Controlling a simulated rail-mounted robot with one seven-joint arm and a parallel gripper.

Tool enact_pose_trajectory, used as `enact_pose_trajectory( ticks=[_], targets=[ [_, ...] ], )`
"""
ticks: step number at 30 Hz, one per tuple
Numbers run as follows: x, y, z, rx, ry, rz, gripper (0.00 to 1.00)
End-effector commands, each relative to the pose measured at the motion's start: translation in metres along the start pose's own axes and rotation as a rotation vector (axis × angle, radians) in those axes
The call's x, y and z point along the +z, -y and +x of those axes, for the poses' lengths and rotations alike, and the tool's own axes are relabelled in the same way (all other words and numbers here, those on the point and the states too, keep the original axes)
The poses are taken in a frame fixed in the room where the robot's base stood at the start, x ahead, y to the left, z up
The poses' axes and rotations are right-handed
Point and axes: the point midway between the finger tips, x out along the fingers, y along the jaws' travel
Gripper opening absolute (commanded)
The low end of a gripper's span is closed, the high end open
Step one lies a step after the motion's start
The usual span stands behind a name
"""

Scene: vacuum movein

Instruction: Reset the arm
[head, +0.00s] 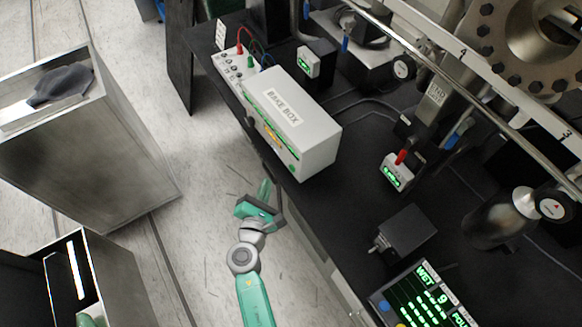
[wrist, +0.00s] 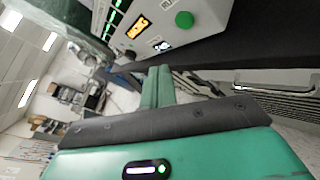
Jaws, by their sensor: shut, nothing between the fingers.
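My gripper (head: 265,190) is teal and dark grey. In the head view it is over the floor, just off the edge of the black bench and below the near end of the white bake box (head: 290,122). In the wrist view my gripper (wrist: 158,85) has its fingers together with nothing between them. The bake box front panel (wrist: 165,25), with a green button and a lit orange display, is just beyond the fingers. The gripper appears apart from the box. My arm reaches up from the bottom of the head view.
The black bench (head: 350,205) carries a small meter with a red switch (head: 396,172), a dark box (head: 407,232), a green-lit display panel (head: 425,300) and metal chamber parts. A metal bin (head: 90,150) stands at the left. The pale floor (head: 190,120) between is open.

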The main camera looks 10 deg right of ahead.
Motion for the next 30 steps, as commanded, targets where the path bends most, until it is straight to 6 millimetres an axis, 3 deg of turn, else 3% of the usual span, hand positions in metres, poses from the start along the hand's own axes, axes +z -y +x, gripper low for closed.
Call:
enact_pose_trajectory(
  ticks=[14,16,17,20,23,26,30],
  targets=[
    [0.0,0.0,0.0,0.0,0.0,0.0,0.0],
    [0.022,-0.015,0.006,0.007,0.029,0.095,0.0],
    [0.037,-0.025,0.009,0.012,0.047,0.166,0.0],
    [0.109,-0.069,0.017,0.052,0.114,0.514,0.0],
    [0.189,-0.116,0.011,0.133,0.147,0.914,0.0],
    [0.267,-0.159,-0.009,0.243,0.125,1.305,0.0],
    [0.366,-0.216,-0.063,0.439,-0.021,1.796,0.0]
  ],
)
